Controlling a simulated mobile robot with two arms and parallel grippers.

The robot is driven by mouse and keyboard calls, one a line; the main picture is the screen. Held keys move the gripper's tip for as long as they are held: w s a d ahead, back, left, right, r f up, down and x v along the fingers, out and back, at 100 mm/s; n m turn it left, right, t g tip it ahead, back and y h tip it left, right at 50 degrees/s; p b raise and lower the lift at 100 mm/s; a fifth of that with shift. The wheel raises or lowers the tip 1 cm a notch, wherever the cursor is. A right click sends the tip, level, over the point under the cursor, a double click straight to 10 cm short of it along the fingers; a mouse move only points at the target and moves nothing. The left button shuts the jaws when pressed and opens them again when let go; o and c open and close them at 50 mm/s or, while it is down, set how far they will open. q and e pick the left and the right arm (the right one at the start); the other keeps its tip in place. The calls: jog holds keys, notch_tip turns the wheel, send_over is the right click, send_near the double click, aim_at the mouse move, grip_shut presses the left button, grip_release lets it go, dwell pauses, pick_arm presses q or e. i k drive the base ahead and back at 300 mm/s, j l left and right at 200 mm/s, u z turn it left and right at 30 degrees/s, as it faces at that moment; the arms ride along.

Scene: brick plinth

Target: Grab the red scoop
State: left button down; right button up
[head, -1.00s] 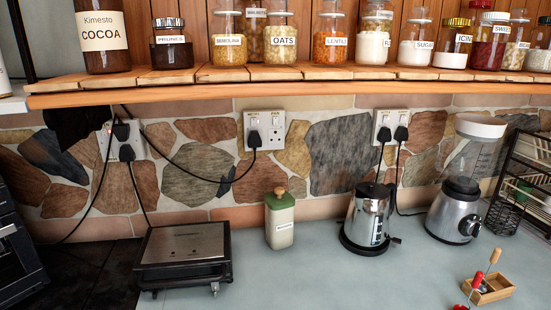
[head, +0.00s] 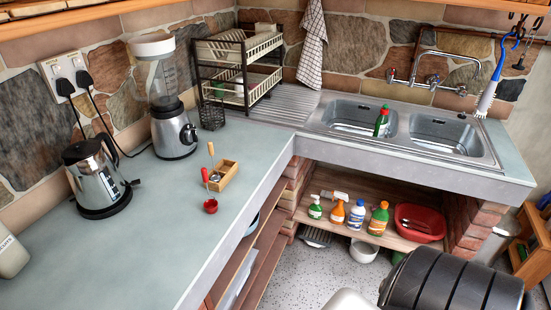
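The red scoop (head: 211,206) is on the grey worktop in the head view, left of centre and close to the worktop's front edge. Its small red bowl faces up, and a red handle appears to rise from it toward the small wooden box (head: 224,176) just behind. I cannot tell whether the handle touches the box. A wooden-handled tool (head: 211,153) stands at the box's left side. Neither of my grippers is in view, and nothing is seen touching the scoop.
A kettle (head: 95,178) and a blender (head: 174,130) stand left and behind. A dish rack (head: 240,65) and double sink (head: 405,130) are farther back. Bottles and a red basin (head: 419,222) sit on the shelf below the sink. The worktop (head: 165,225) around the scoop is mostly clear.

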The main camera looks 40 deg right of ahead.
aim_at(211, 205)
jog(key=z, duration=0.9)
jog(key=i+l+u, duration=0.1)
jog(key=l, duration=0.2)
jog(key=i+l+u, duration=0.1)
jog(key=l, duration=0.2)
jog(key=i+l+u, duration=0.1)
jog(key=l, duration=0.25)
jog(key=i, duration=0.05)
